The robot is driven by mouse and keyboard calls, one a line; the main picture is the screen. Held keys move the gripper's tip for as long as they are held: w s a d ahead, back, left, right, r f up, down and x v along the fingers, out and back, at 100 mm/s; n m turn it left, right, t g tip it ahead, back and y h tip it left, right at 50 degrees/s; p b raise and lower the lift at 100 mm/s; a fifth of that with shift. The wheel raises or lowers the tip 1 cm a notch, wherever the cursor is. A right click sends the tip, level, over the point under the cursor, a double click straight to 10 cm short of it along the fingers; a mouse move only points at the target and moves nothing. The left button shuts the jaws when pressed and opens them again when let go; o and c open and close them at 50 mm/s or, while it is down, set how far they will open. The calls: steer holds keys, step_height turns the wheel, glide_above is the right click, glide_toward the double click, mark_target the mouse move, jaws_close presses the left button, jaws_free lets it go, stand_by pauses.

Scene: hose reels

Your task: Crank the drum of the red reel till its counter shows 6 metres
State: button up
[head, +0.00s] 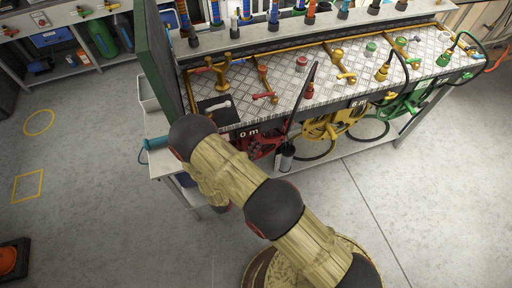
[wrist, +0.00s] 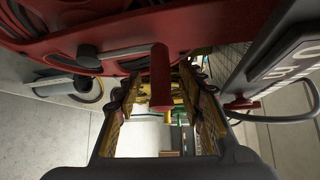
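The red reel (head: 266,146) hangs under the front edge of the bench, partly hidden behind my arm in the head view. Its counter (head: 249,132) reads "0 m". In the wrist view the red drum (wrist: 110,38) fills the top, and a red crank handle (wrist: 160,80) points down from it. My gripper (wrist: 163,92) is open, with one finger on each side of the handle. Gaps show between the handle and both fingers. The counter plate (wrist: 285,65) stands at the right of the wrist view, cut off and unreadable. My gripper is hidden in the head view.
A yellow reel (head: 325,126) with a counter (head: 358,103) and a green reel (head: 402,106) sit farther right under the same bench. A dark cup-like container (head: 286,158) stands near the red reel. Taps and pipes cover the bench top (head: 312,88). The floor at left is mostly clear.

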steer(key=shift+x, duration=1.2)
steer(key=shift+c, duration=0.9)
steer(key=c, duration=0.8)
jaws_close()
